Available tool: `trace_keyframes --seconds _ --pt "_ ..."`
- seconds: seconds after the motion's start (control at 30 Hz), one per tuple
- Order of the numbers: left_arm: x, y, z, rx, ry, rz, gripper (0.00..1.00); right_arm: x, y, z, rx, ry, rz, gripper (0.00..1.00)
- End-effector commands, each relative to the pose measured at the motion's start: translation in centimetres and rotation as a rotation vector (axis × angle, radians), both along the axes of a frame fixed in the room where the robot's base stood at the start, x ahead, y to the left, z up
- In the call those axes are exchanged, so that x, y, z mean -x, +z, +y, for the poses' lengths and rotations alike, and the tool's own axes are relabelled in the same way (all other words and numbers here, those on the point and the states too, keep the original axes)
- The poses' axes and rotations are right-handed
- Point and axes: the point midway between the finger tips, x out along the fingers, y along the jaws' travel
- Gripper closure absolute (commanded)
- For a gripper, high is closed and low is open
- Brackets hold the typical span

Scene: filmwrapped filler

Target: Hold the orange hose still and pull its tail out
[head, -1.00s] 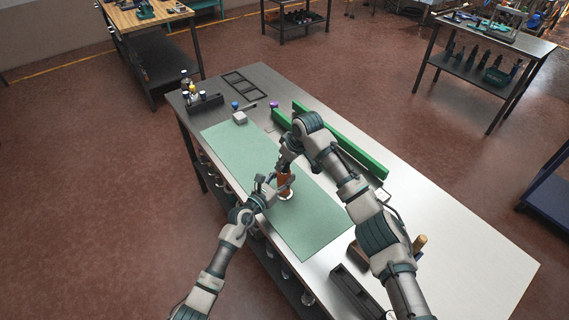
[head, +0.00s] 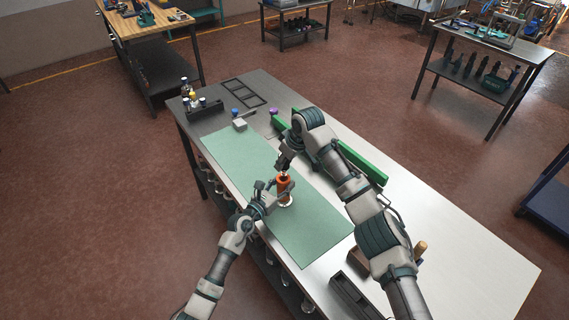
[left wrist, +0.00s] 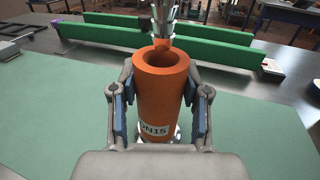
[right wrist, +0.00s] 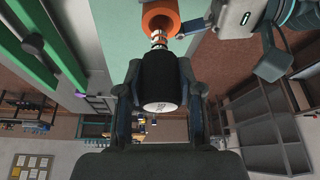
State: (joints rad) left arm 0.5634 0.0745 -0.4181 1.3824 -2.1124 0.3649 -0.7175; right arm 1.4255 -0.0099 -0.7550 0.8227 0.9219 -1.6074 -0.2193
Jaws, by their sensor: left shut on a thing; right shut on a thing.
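The orange hose (head: 284,188) stands upright on the green mat, its dark open mouth facing up. In the left wrist view the hose (left wrist: 162,100) bears a "DN15" label. My left gripper (left wrist: 161,115) is shut on it, blue pads on both sides. My right gripper (right wrist: 160,100) is shut on a black sleeve with a white end. The metal tail (right wrist: 157,42) runs from this sleeve to the hose mouth. In the left wrist view the tail (left wrist: 163,18) is above the far rim, its orange-brown tip close to it; whether they touch is unclear.
The green mat (head: 310,233) is mostly clear around the hose. Long green bars (head: 355,160) lie behind it. A bottle rack (head: 205,107), a small grey block (head: 239,124) and a black frame (head: 243,91) are at the far left. A dark tray (head: 357,296) lies near the front edge.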

Motion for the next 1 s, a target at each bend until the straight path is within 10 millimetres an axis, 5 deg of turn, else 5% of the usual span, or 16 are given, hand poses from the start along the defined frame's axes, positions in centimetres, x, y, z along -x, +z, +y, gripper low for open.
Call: trace_keyframes --seconds 1.0 --pt "0.1 -0.3 -0.1 -0.001 -0.003 0.007 1.0 0.0 4.5 0.0 0.0 0.0 0.0 1.0"
